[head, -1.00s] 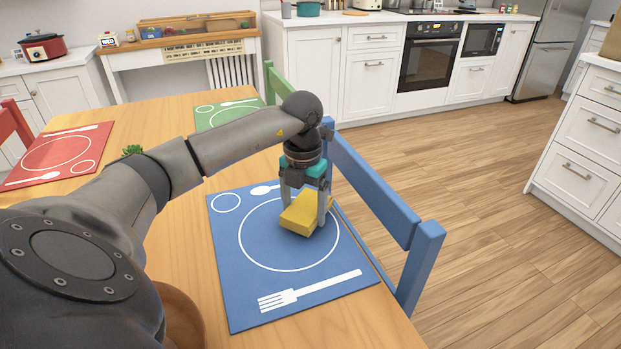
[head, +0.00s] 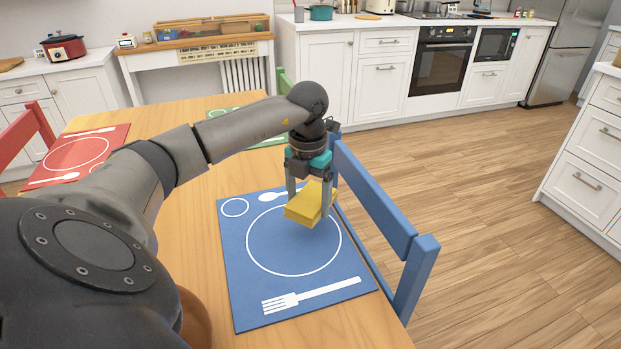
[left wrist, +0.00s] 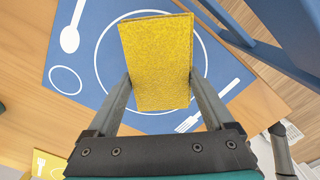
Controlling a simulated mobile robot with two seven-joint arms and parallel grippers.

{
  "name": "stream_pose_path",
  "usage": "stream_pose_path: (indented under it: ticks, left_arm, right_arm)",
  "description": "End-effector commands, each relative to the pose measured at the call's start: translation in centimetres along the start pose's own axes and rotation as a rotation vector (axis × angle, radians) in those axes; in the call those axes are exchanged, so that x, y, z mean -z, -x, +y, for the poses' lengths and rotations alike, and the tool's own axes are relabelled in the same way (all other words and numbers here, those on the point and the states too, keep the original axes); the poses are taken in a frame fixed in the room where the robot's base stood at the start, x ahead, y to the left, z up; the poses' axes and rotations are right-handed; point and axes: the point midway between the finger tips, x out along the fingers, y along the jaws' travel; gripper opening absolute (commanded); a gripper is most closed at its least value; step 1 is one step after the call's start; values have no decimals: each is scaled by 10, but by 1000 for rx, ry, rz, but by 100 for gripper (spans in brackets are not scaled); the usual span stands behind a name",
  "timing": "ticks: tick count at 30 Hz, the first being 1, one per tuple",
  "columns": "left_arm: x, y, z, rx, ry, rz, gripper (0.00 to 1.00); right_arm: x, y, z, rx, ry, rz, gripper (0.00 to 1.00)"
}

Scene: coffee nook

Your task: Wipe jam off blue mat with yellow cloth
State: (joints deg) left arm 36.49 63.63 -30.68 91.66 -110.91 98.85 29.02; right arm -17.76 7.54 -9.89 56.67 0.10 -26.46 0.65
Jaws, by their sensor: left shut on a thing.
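The blue mat (head: 262,298) lies on the wooden table, printed with a white plate circle, a small circle, a spoon and a fork. My left gripper (head: 312,204) is shut on the yellow cloth (head: 303,206), a folded block, and holds it over the upper right of the plate circle. A shadow lies under the cloth; it looks a little above the mat. In the left wrist view the cloth (left wrist: 158,62) sits between both fingers and hides part of the mat (left wrist: 75,88). I see no jam on the visible part of the mat. My right gripper is not in view.
A blue chair (head: 375,205) stands close against the table's right edge, beside the gripper. A red mat (head: 80,155) and a green mat (head: 222,112) lie farther back on the table. The floor at right is clear.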

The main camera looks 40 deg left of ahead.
Motion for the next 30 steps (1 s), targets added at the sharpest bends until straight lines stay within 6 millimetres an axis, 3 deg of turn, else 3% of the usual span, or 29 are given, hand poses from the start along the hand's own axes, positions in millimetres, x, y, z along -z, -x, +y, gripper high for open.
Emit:
stream_pose_path:
  ticks: [12,24,30]
  left_arm:
    - [0,18,7,-1,2,-1,42]
    - [0,18,6,0,-8,0,42]
    - [3,21,-17,2,-243,-2,42]
  right_arm:
    - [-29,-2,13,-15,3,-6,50]
    - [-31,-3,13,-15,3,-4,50]
    - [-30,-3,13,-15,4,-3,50]
